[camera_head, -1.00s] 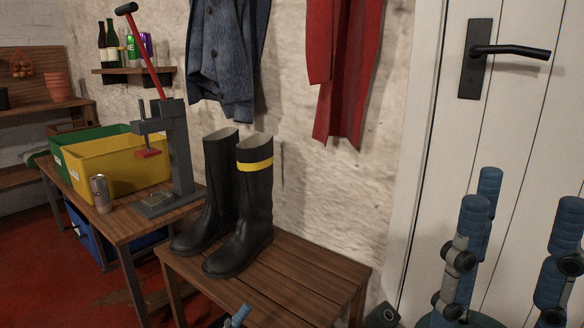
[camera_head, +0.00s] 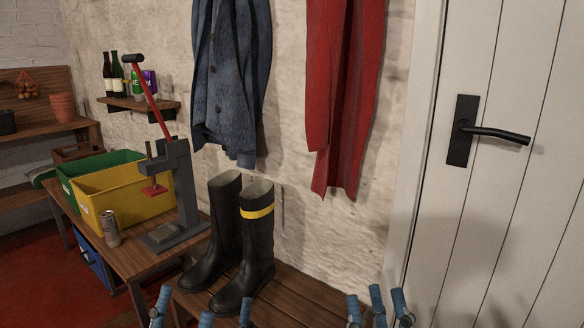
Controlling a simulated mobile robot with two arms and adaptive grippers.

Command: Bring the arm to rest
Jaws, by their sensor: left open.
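My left gripper (camera_head: 203,312) shows at the bottom edge, in front of the wooden bench. Its blue-tipped fingers point up and stand wide apart, open and with nothing between them. My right gripper (camera_head: 377,305) shows at the bottom edge further right, near the bench's right end. Its blue fingertips point up close to one another, and I cannot tell how far it is open. Nothing is seen in it. The lower parts of both grippers and most of both arms are cut off by the frame.
Black boots (camera_head: 255,238) stand on the bench (camera_head: 300,297). To the left, a table (camera_head: 140,262) bears a yellow bin (camera_head: 128,196), a green bin, a can (camera_head: 111,229) and a grey press (camera_head: 180,190). A white door (camera_head: 500,220) is at right. Clothes hang on the wall.

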